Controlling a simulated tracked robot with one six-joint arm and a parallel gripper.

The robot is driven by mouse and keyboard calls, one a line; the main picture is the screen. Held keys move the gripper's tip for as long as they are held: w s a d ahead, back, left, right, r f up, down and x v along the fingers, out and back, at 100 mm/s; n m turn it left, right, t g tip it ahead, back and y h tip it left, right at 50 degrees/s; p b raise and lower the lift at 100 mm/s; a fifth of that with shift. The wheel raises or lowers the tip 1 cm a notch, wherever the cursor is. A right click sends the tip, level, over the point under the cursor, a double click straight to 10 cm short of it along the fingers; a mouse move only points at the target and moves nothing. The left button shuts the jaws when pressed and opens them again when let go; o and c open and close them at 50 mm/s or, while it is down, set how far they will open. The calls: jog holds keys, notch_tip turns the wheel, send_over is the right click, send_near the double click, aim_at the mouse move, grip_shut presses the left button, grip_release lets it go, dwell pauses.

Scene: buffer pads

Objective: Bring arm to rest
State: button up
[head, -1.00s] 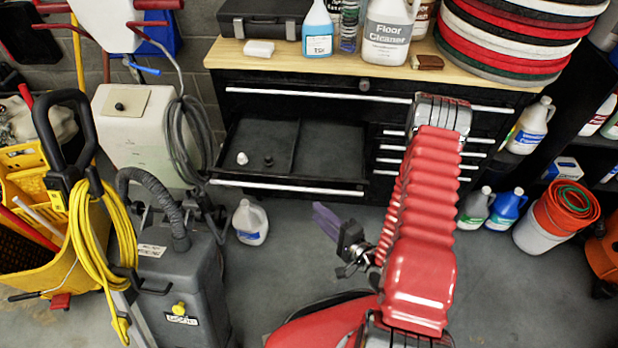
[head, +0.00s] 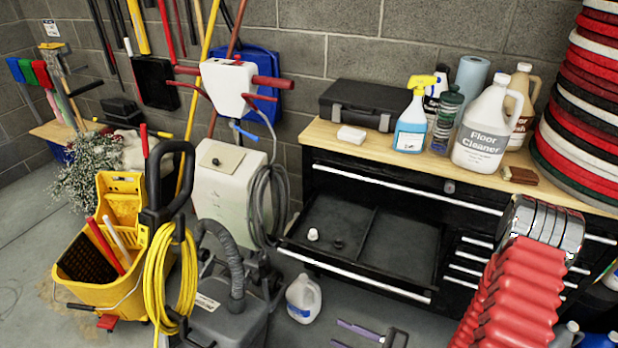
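My gripper (head: 345,334) shows at the bottom edge of the head view, partly cut off. Its two dark purple fingers point left with a gap between them, and I see nothing in the gap. It is over the grey floor, in front of the black tool cabinet and apart from it. My red ribbed arm fills the lower right and covers part of the cabinet's drawers.
The cabinet's drawer (head: 352,240) stands open with two small knobs inside. A white jug (head: 303,298) stands on the floor left of my gripper. A grey cleaning machine (head: 225,322), a yellow mop bucket (head: 105,292) and bottles on the wooden top (head: 385,152) surround the area.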

jog(key=s+d+r+n+g+h, duration=0.2)
jog(key=s+r+n+g+h, duration=0.3)
jog(key=s+r+n+g, duration=0.6)
jog(key=w+d+r+n+t+h, duration=0.25)
jog(key=d+r+h, duration=0.2)
jog(key=r, duration=0.35)
jog(key=w+d+r+n+t+h, duration=0.25)
jog(key=r+h, duration=0.25)
jog(key=r, duration=0.3)
notch_tip(320, 180, up, 7)
jog(key=s+a+t, duration=0.1)
jog(key=a+t, duration=0.1)
jog(key=t, duration=0.1)
jog(key=shift+s+a+f+n+y, duration=0.15)
jog(key=shift+s+a+n+y, duration=0.15)
jog(key=shift+s+a+y, duration=0.1)
